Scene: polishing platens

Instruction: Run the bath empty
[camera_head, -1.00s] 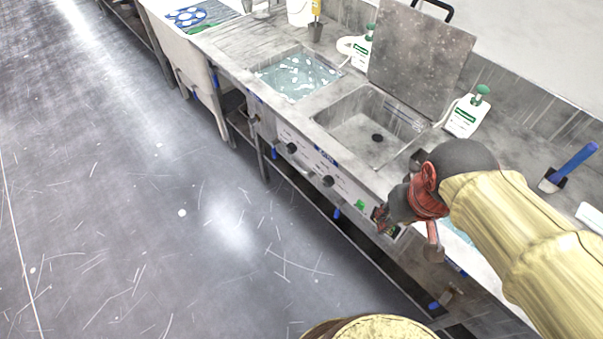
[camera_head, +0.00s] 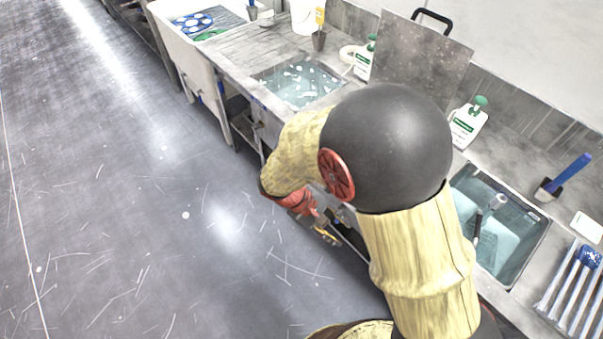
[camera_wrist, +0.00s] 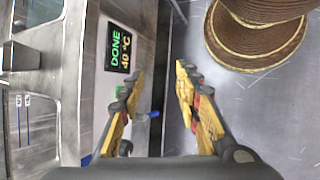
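In the head view the left bath (camera_head: 299,79) holds clear liquid with white flecks on its surface. The right bath (camera_head: 541,234) holds bluish liquid, with a pale-headed tool standing in it. My arm hides the middle basin and most of the front panel. My gripper (camera_head: 325,229) is low in front of the bench, partly seen. In the wrist view my gripper (camera_wrist: 158,82) is open and empty, fingers apart. A display (camera_wrist: 121,48) reading "DONE 40 °C" is on the panel left of the fingers. A small blue handle (camera_wrist: 153,114) shows between the fingers; its distance is unclear.
A raised metal lid (camera_head: 420,60) stands behind the middle basin. White bottles with green caps (camera_head: 468,122) stand along the back. The floor (camera_head: 120,220) to the left is clear.

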